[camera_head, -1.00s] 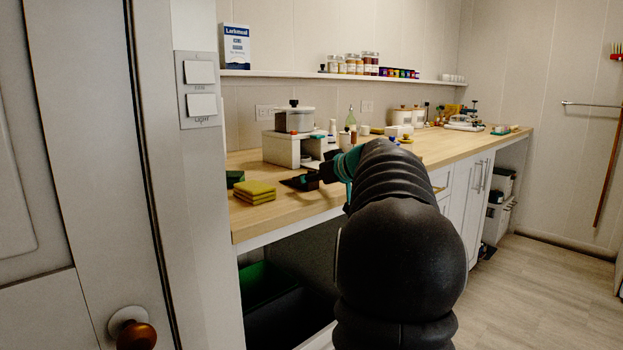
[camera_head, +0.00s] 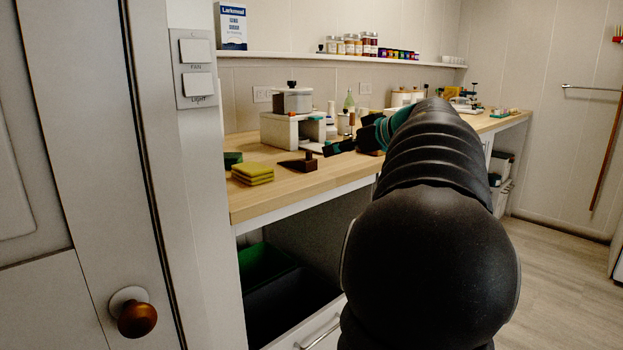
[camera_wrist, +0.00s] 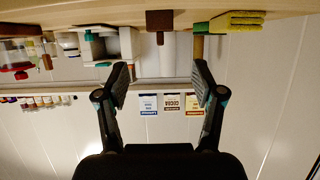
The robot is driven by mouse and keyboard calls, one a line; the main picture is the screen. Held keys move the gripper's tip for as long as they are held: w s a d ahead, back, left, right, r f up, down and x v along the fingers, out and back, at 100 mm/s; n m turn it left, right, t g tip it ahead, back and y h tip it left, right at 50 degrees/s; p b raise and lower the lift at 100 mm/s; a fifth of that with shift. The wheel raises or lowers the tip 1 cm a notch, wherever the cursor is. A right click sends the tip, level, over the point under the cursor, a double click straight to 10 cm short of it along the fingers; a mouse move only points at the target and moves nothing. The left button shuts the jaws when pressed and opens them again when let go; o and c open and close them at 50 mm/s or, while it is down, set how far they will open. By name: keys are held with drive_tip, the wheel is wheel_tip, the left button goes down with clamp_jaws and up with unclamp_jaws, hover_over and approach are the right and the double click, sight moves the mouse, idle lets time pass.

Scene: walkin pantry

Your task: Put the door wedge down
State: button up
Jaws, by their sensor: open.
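The door wedge (camera_head: 297,164), dark brown with a small upright knob, rests on the wooden counter (camera_head: 283,190) near its front edge. It also shows in the upside-down wrist view as a brown block (camera_wrist: 159,20) at top centre, in line with the gap between the fingers. My gripper (camera_head: 333,149) is to the right of the wedge in the head view, apart from it. In the wrist view my gripper (camera_wrist: 162,75) has its two black fingers spread wide with nothing between them.
Yellow sponges (camera_head: 252,173) lie left of the wedge, beside a green item (camera_head: 233,159). A white stand (camera_head: 290,130) with a clear-walled container is behind it. Bottles and jars stand further right. Below the counter are dark bins (camera_head: 290,300).

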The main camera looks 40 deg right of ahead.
drive_tip(key=w+a+r+m+t+h, duration=0.1)
drive_tip(key=w+a+r+t+h, duration=0.15)
drive_tip(key=a, duration=0.35)
drive_tip(key=w+a+r+m+t+h, duration=0.1)
drive_tip(key=a+r+m+t+h, duration=0.1)
drive_tip(key=a+r+h, duration=0.35)
drive_tip(key=s+a+f+g+y, duration=0.2)
drive_tip(key=s+a+f+g, duration=0.2)
drive_tip(key=s+a+f, duration=0.3)
drive_tip(key=s+a+f+n+g+y, duration=0.1)
drive_tip(key=s+a+f+g, duration=0.3)
drive_tip(key=s+a+f, duration=0.4)
drive_tip(key=s+a+f+n+g+y, duration=0.1)
drive_tip(key=s+a+f+g+y, duration=0.3)
drive_tip(key=f, duration=1.5)
drive_tip(key=s+a, duration=0.4)
drive_tip(key=a, duration=0.2)
drive_tip(key=shift+a, duration=0.4)
drive_tip(key=shift+a, duration=0.1)
